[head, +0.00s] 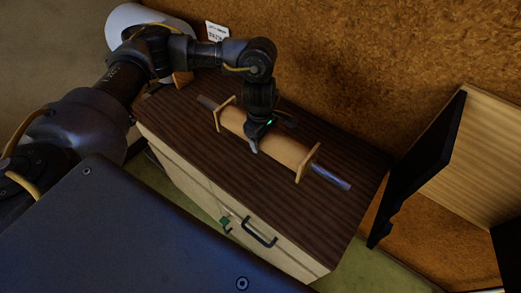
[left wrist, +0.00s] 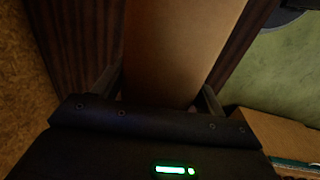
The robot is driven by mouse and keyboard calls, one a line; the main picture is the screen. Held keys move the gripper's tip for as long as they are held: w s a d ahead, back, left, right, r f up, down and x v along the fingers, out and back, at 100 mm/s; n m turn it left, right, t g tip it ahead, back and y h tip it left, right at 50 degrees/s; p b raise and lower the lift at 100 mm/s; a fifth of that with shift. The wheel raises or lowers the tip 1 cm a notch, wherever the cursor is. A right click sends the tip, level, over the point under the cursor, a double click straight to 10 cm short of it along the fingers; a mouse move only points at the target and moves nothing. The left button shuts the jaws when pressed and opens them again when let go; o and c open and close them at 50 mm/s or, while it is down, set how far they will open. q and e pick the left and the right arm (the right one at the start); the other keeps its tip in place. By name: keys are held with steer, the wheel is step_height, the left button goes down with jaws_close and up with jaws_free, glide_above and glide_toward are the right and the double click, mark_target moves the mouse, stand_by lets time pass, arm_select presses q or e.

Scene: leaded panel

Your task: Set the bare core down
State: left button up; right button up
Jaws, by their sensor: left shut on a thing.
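The bare core (head: 283,150) is a tan cylinder with a flat wooden plate near each end and a grey rod sticking out on both sides. It lies level over the dark striped top of a cabinet (head: 200,130). I cannot tell whether its plates bear on the top. My left gripper (head: 254,147) reaches down from above and is shut on the middle of the core. In the left wrist view the core (left wrist: 180,45) runs between the two fingers, with the striped top behind it. My right gripper is not in view.
The cabinet front has a dark handle (head: 258,233) and a small green item (head: 227,222). A white rounded object (head: 122,22) and a white label (head: 217,32) are at the upper left. A dark panel (head: 418,165) with a pale wooden unit stands at right. The near cabinet top is clear.

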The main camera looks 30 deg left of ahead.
arm_select(q)
step_height(320, 180, down, 5)
steer(key=shift+w+f, duration=0.1)
steer(key=shift+f, duration=2.05)
steer(key=shift+f+b, duration=0.15)
steer(key=shift+b, duration=0.25)
steer(key=o, duration=1.5)
